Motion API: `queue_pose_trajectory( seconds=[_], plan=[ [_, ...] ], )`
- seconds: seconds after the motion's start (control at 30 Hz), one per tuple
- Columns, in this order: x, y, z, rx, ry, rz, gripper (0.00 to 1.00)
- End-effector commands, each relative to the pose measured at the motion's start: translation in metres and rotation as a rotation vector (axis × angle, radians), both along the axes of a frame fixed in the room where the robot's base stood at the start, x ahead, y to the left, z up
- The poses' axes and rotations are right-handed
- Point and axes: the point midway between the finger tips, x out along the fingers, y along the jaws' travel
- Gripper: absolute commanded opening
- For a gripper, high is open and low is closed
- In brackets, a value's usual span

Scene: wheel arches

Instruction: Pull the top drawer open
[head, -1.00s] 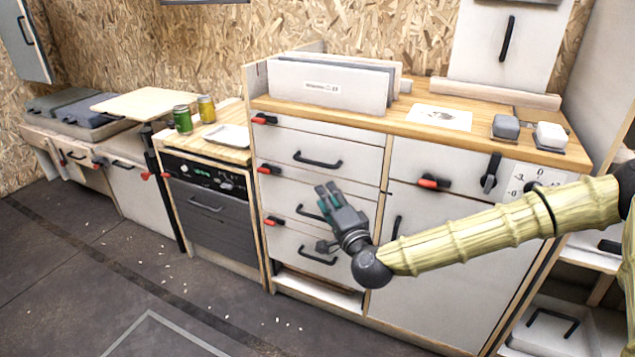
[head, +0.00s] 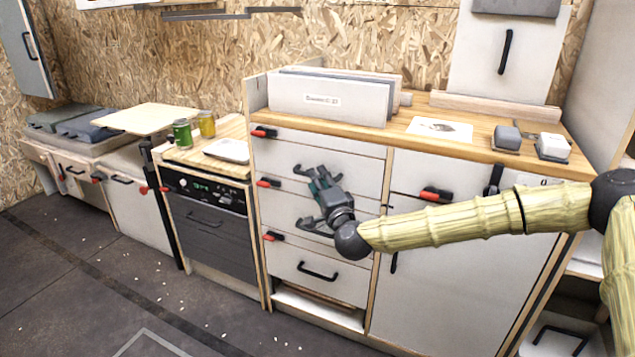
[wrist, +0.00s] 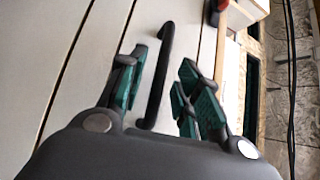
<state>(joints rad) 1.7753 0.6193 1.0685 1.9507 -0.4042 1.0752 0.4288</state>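The top drawer (head: 345,158) is a pale panel below the wooden worktop, and it looks closed. Its dark bar handle (wrist: 162,75) stands between my fingers in the wrist view, closer to the left ones. In the head view my gripper (head: 318,180) is in front of this drawer and hides much of the handle. My gripper is open, with green-padded fingers apart on both sides of the bar. I cannot tell whether any finger touches it.
The lower drawer handles (head: 318,271) and red latches (head: 264,133) project from the front. A cupboard door (head: 450,270) is to the right. A dark oven (head: 210,215) is to the left. The floor in front (head: 120,270) is mostly clear.

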Motion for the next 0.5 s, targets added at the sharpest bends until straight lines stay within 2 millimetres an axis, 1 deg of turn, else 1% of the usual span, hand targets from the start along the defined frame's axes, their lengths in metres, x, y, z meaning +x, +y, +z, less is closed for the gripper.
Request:
queue_pose_trajectory(
  seconds=[0.13,0.4,0.43,0.5],
  plan=[
    [0.0061,0.0029,0.0003,-0.001,0.001,0.002,0.34],
    [0.0072,0.0031,0.0009,0.0,0.001,0.001,0.34],
    [0.0072,0.003,0.0009,0.0,0.001,0.001,0.32],
    [0.0072,0.003,0.0009,0.0,0.001,0.001,0.19]
  ],
)
